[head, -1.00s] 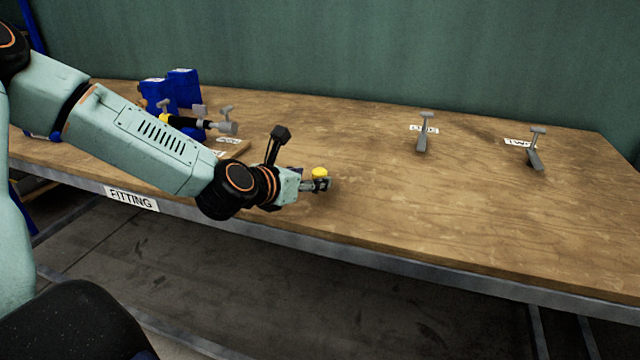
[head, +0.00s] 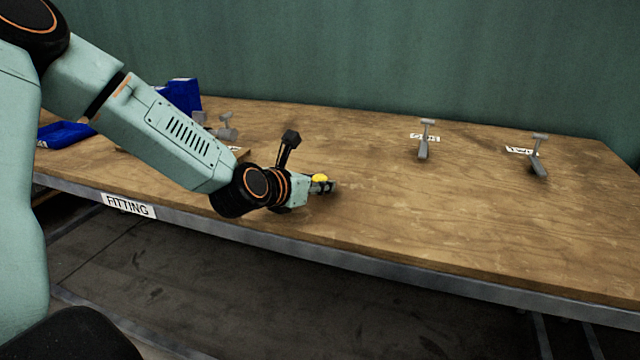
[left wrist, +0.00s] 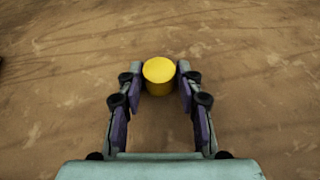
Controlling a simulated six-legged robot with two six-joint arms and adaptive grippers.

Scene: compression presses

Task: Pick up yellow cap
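The yellow cap (head: 320,178) is a short, round cylinder near the front middle of the wooden table. In the left wrist view the yellow cap (left wrist: 159,77) sits between my left gripper's two fingertips (left wrist: 160,88), with a fingertip against each side and no clear gap. In the head view my left gripper (head: 325,186) reaches in low from the left, close to the tabletop, around the cap. No lift of the cap off the table can be made out. My right gripper is not in view.
Two grey levers (head: 424,140) (head: 539,155) with labels stand at the table's back right. Grey fittings (head: 225,128) and blue bins (head: 184,97) are behind my left arm. A blue tray (head: 66,134) lies at the left. The table right of the gripper is clear.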

